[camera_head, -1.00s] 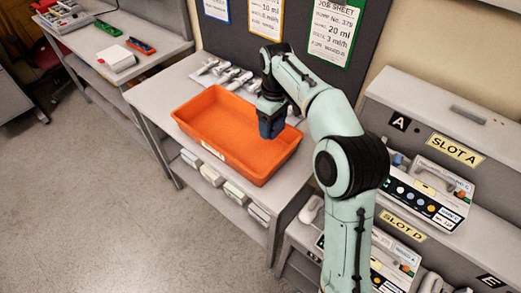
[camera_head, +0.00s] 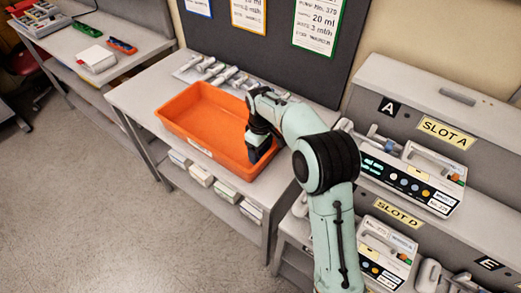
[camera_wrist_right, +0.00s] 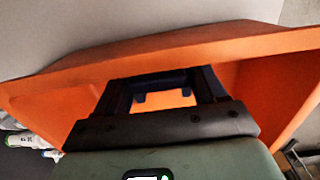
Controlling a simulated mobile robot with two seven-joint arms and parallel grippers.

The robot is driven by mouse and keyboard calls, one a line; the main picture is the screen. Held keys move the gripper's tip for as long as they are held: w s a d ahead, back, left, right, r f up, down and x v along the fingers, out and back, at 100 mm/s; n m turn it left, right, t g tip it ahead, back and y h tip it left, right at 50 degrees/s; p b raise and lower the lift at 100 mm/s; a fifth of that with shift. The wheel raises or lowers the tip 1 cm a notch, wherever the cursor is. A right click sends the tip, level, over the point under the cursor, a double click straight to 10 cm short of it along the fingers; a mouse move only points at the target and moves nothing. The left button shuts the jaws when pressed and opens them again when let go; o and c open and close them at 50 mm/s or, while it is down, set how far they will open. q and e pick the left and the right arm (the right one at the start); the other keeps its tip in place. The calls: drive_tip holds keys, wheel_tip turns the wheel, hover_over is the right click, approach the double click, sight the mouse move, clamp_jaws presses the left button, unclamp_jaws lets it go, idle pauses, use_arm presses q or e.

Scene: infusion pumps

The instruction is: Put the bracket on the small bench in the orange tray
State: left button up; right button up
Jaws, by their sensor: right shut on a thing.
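The orange tray (camera_head: 192,112) stands on a small grey bench (camera_head: 130,95) and looks empty where I can see in. My right gripper (camera_head: 257,153) points down at the tray's right end, in front of or inside its right part. In the right wrist view the tray's orange wall (camera_wrist_right: 60,80) surrounds the gripper's fingers (camera_wrist_right: 160,92). Between them a dark blue piece (camera_wrist_right: 160,80), seemingly the bracket, is held. Its lower part and any contact with the tray floor are hidden. My left gripper is out of view.
Several syringes (camera_head: 212,68) lie behind the tray. A grey board with job sheets (camera_head: 318,25) rises at the back. Infusion pumps (camera_head: 415,180) stand in slots at right. Another bench (camera_head: 75,50) with a white box (camera_head: 97,60) is at left.

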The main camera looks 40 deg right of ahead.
drive_tip(key=shift+f, duration=0.1)
drive_tip(key=o, duration=1.1)
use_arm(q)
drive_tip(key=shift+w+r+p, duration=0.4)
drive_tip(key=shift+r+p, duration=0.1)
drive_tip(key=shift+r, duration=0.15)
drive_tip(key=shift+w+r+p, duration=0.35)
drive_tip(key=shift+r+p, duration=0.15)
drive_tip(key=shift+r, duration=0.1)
use_arm(e)
wheel_tip(320, 180, up, 12)
drive_tip(key=shift+r, duration=0.15)
